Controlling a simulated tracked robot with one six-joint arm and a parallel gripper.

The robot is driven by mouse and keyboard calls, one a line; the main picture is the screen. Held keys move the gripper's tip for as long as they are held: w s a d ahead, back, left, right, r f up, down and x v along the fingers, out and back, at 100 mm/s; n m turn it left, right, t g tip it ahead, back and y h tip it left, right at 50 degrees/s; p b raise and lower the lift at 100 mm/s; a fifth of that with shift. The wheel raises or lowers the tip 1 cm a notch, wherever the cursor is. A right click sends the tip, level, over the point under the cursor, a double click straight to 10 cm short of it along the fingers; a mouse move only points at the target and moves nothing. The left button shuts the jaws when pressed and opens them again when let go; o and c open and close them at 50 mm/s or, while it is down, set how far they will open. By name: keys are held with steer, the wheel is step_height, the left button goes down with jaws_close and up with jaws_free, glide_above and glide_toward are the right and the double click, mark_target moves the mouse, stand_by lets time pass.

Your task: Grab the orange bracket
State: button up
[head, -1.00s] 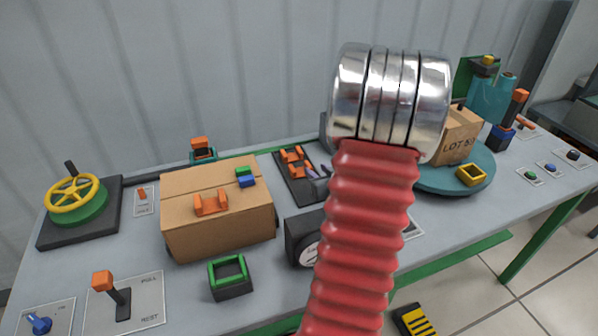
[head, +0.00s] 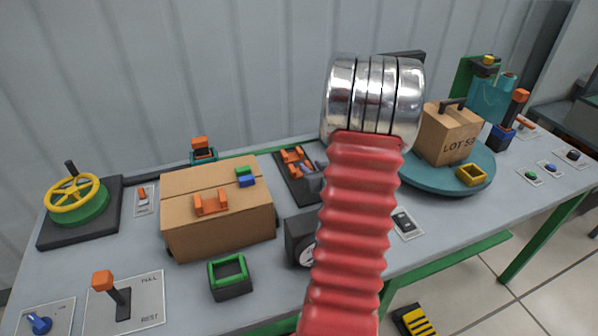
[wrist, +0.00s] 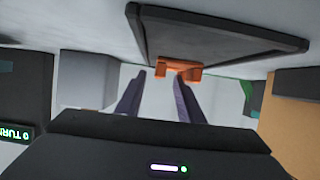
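An orange bracket (wrist: 178,70) shows in the wrist view at the edge of a dark tray (wrist: 215,32). My gripper (wrist: 160,75) is open, its two dark fingers pointing at the bracket. The right fingertip overlaps the bracket in the picture; I cannot tell whether they touch. Nothing shows held between the fingers. Another orange bracket (head: 211,202) sits on top of the cardboard box (head: 225,235).
A dark gauge box (head: 298,234) stands in front of the tray, partly behind my arm. A green-rimmed open block (head: 230,277) is before the cardboard box. A teal turntable (head: 430,183) with a LOT box (head: 449,133) is at right. A yellow handwheel (head: 74,194) stands at left.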

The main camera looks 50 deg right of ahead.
steer(key=shift+x, duration=1)
jaws_close()
